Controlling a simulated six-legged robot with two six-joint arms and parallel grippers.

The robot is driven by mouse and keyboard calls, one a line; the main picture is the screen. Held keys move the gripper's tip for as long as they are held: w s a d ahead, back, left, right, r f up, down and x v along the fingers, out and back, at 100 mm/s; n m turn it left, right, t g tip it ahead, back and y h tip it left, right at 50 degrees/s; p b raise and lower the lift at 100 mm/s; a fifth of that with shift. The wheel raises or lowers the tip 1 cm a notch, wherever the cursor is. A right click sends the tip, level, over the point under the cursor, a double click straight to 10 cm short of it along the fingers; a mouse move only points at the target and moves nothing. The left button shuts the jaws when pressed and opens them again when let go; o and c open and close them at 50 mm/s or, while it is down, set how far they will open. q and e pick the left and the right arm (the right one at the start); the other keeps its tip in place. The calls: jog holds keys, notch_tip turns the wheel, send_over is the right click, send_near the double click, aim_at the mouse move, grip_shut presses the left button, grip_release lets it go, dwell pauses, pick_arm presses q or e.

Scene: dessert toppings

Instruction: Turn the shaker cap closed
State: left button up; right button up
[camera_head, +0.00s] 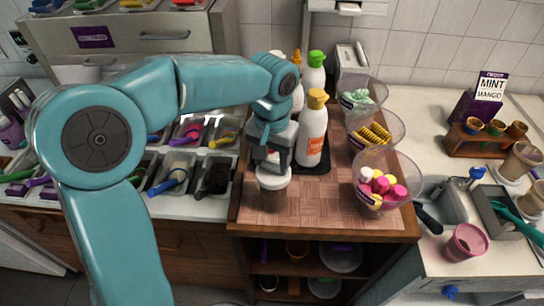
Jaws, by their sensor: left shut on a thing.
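The shaker (272,197) stands upright on the wooden counter, with a brown lower body and a white cap (272,177) on top. My left gripper (273,164) comes down from above and is shut on the white cap. The fingers hide part of the cap, and I cannot tell how far the cap is turned. My right gripper is not in the head view.
Sauce bottles (312,130) stand on a dark tray just behind the shaker. Clear bowls of toppings, one with pink and yellow pieces (382,190), line the right side. The wooden counter's front edge (320,236) is close. Topping bins with scoops (172,172) lie to the left.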

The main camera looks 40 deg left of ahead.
aim_at(272, 162)
pick_arm(q)
jog(key=shift+m, duration=0.9)
dwell(1.3)
jog(key=o, duration=1.1)
jog(key=shift+c, duration=0.2)
notch_tip(272, 162, up, 16)
jog(key=p, duration=0.1)
jog(key=shift+r+p, duration=0.25)
jog(key=shift+p, duration=0.1)
